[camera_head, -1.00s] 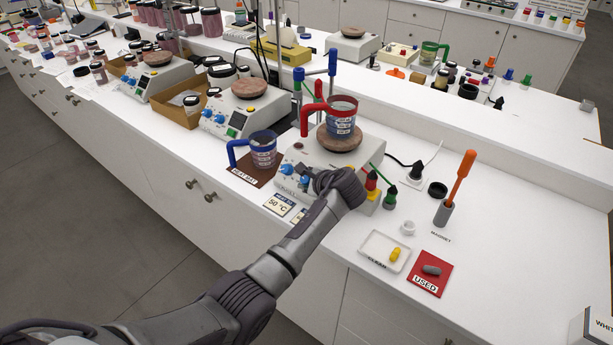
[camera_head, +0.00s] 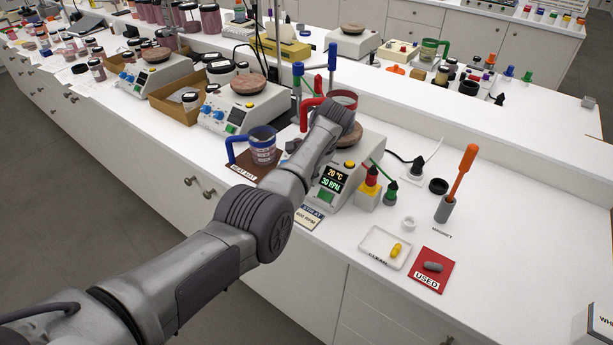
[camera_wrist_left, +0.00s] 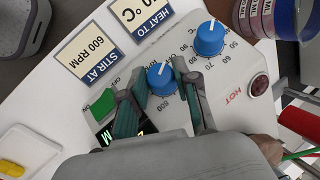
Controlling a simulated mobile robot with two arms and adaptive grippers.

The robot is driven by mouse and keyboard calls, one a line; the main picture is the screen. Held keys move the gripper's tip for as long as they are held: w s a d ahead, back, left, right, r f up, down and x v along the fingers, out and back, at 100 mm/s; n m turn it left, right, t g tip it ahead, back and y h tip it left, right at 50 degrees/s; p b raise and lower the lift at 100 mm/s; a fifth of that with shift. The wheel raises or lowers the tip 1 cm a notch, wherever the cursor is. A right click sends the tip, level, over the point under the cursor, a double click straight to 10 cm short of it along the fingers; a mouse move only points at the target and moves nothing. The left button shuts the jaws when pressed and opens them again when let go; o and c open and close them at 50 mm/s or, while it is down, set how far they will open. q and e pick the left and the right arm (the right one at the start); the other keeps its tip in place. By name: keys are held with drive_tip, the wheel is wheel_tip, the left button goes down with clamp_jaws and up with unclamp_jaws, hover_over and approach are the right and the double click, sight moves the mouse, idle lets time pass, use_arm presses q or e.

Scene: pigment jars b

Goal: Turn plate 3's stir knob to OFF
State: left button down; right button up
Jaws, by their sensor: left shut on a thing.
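The nearest hotplate (camera_head: 372,150) stands on the bench; its display (camera_head: 334,177) reads 20 °C and 30 RPM. My left arm covers its knobs in the head view. In the left wrist view, my left gripper (camera_wrist_left: 160,87) is shut on the blue stir knob (camera_wrist_left: 161,77), with one finger on each side. The knob's white pointer line faces the picture's top. The blue heat knob (camera_wrist_left: 210,38) sits beyond it, clear of the fingers. A red-handled beaker (camera_head: 343,97) is on the plate, partly hidden by my arm. My right gripper is not in view.
A blue-handled beaker (camera_head: 263,151) stands on a brown mat left of the plate. Two cards (camera_wrist_left: 95,58) lie in front.

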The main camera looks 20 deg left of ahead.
sight(315, 186)
use_arm(q)
drive_tip(key=shift+a+f+n+g+h+b, duration=0.15)
drive_tip(key=shift+n+g+h+b, duration=0.15)
drive_tip(key=shift+n+h+b, duration=0.15)
idle(0.4)
drive_tip(key=c, duration=0.8)
unclamp_jaws()
drive_tip(key=shift+c, duration=0.2)
drive_tip(key=shift+d+r, duration=0.2)
drive_tip(key=shift+r, duration=0.45)
drive_tip(key=v, duration=1)
drive_tip(key=shift+r, duration=0.4)
